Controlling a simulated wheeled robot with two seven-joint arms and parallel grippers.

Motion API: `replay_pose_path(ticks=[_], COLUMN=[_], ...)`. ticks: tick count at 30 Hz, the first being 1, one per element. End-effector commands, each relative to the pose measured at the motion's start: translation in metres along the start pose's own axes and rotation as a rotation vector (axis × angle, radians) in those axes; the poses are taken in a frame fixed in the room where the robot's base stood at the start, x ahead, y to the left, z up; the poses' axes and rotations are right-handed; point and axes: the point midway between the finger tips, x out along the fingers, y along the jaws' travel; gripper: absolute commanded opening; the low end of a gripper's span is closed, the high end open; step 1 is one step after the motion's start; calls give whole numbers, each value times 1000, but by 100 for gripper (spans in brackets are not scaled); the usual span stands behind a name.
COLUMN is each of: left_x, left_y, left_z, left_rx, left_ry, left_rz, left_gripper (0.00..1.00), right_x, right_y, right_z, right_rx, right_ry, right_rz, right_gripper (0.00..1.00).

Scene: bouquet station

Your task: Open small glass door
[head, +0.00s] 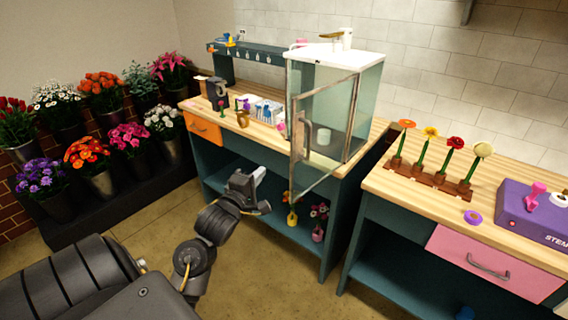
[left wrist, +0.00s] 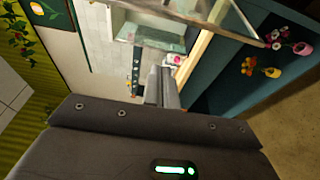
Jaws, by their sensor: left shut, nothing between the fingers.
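The small glass cabinet (head: 368,98) with a white top stands on the wooden counter in the head view. Its framed glass door (head: 325,130) is swung out toward me and stands open. A vertical handle (head: 306,138) is on the door's outer face. My right gripper is not in view.
The left counter (head: 262,127) holds small items and a dark rack (head: 247,50). Vases with flowers (head: 317,222) stand on its lower shelf. The right counter (head: 415,189) carries a flower holder and a purple box (head: 535,215). Buckets of flowers line the left wall.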

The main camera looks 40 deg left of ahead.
Motion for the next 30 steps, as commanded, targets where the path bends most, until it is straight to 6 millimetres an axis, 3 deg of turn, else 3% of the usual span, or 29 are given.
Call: replay_pose_path(ticks=[8, 20, 24, 30], left_x=[21, 102, 94, 88], left_y=[1, 1, 1, -1], left_z=[0, 1, 22, 36], left_rx=[-2, -1, -3, 1], left_ry=[-1, -2, -3, -2], left_rz=[-1, -2, -3, -3], left_gripper=[0, 0, 0, 0], right_x=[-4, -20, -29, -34], right_y=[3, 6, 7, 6], right_z=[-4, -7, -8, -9], right_rx=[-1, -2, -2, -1], right_ry=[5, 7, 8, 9], right_rz=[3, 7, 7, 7], right_gripper=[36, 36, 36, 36])
